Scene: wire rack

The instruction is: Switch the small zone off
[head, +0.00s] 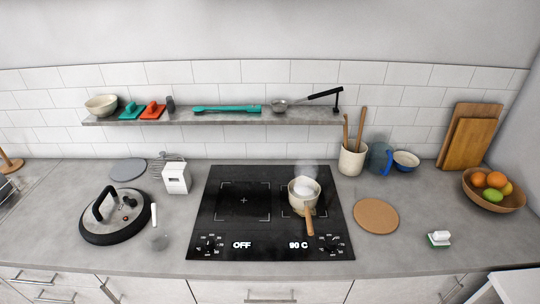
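The black hob (275,225) is set in the grey counter. Its larger left zone (243,201) is bare, and the display below it (242,245) reads OFF. The smaller right zone (286,211) is mostly hidden under a small cream pot (303,193). The pot holds whitish contents, gives off steam, and its wooden handle (309,222) points to the front. The right display (298,245) reads 90 C. A left knob (208,244) and a right knob (333,245) sit at the hob's front corners. Neither gripper is in view.
A round cork mat (376,215) lies right of the hob; a sponge-like brush (439,239) is further right. A shelf (215,115) hangs behind. The counter in front of the hob is clear.

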